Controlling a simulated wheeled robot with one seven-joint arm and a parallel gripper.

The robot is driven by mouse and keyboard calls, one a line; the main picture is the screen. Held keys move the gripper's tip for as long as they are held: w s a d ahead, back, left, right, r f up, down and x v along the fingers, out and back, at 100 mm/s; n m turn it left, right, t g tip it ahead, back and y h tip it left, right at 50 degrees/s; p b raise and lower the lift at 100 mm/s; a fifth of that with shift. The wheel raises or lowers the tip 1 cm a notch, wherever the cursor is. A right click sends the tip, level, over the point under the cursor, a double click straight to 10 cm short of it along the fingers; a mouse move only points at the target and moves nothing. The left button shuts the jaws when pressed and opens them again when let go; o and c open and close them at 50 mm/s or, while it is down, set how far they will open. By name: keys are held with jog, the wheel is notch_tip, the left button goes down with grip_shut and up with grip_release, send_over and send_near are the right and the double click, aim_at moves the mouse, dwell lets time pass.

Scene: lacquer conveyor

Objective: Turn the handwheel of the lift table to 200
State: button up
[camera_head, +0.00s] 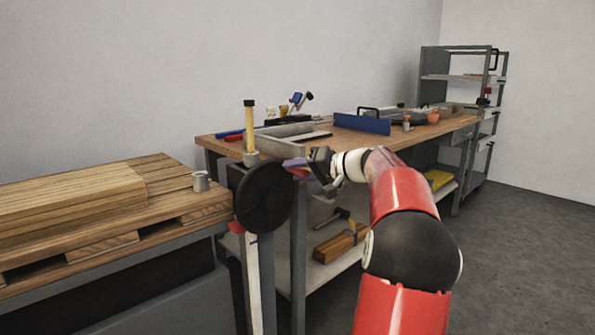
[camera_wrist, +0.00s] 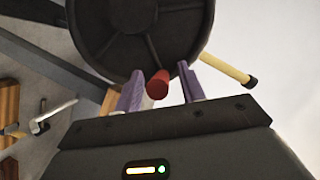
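The handwheel (camera_head: 264,197) is a black disc on the near side of a post between the pallet and the workbench. It also fills the top of the wrist view (camera_wrist: 105,35). A red knob (camera_wrist: 157,84) stands out near its rim; a bit of red also shows by the fingertips in the head view (camera_head: 298,172). My gripper (camera_wrist: 160,80) is open, with its two purple fingers on either side of the knob. Gaps show beside the knob. In the head view my gripper (camera_head: 296,165) is at the wheel's upper right edge. No number is readable.
A wooden pallet with boards (camera_head: 75,200) lies at left with a small metal cylinder (camera_head: 200,182). A workbench (camera_head: 405,140) with tools stands behind, with a shelf and hammer below. A yellow-handled tool (camera_head: 249,125) stands upright above the wheel. Open floor lies at right.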

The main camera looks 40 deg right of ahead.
jog(key=shift+w+a, duration=0.1)
jog(key=shift+w, duration=0.05)
grip_shut()
dwell(0.4)
